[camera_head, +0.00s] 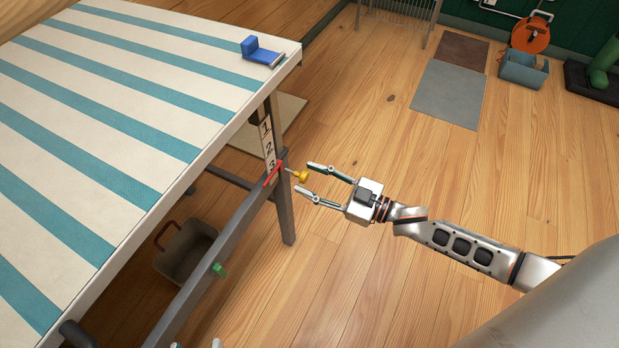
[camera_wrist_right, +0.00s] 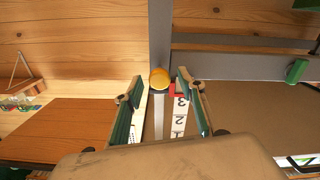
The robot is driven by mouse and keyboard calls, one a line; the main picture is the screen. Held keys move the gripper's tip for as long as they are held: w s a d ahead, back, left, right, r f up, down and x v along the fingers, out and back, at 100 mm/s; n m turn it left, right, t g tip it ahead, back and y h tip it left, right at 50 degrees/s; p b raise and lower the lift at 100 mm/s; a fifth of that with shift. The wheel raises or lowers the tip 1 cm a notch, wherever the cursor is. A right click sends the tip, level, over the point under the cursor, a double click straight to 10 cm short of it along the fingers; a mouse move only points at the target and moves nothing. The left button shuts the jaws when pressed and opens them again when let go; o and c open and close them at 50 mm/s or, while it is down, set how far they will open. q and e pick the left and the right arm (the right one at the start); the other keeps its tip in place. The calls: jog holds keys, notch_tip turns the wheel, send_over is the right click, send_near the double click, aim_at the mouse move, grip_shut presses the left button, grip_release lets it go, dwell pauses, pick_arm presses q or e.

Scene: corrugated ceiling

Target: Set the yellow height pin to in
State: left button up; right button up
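The yellow height pin (camera_head: 301,177) sticks out from the table leg (camera_head: 288,215) on a thin metal shaft, beside the red pointer (camera_head: 273,174) and just below the 3 on the number scale (camera_head: 268,148). My right gripper (camera_head: 306,178) is open, with its fingertips on either side of the pin's yellow knob and seemingly not touching it. In the right wrist view the knob (camera_wrist_right: 159,79) shows between and just beyond the two green-padded fingers (camera_wrist_right: 156,84). My left gripper is not clearly in view.
The striped table top (camera_head: 130,90) fills the left, with a blue tool (camera_head: 260,52) at its corner. A grey bin (camera_head: 185,252) stands under the table. A blue crate (camera_head: 523,71) is at the far right.

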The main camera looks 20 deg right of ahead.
aim_at(307, 178)
jog(key=shift+w+a, duration=0.1)
jog(key=shift+w, duration=0.05)
grip_shut()
jog(key=shift+x, duration=1.5)
grip_release()
jog(key=v, duration=1.2)
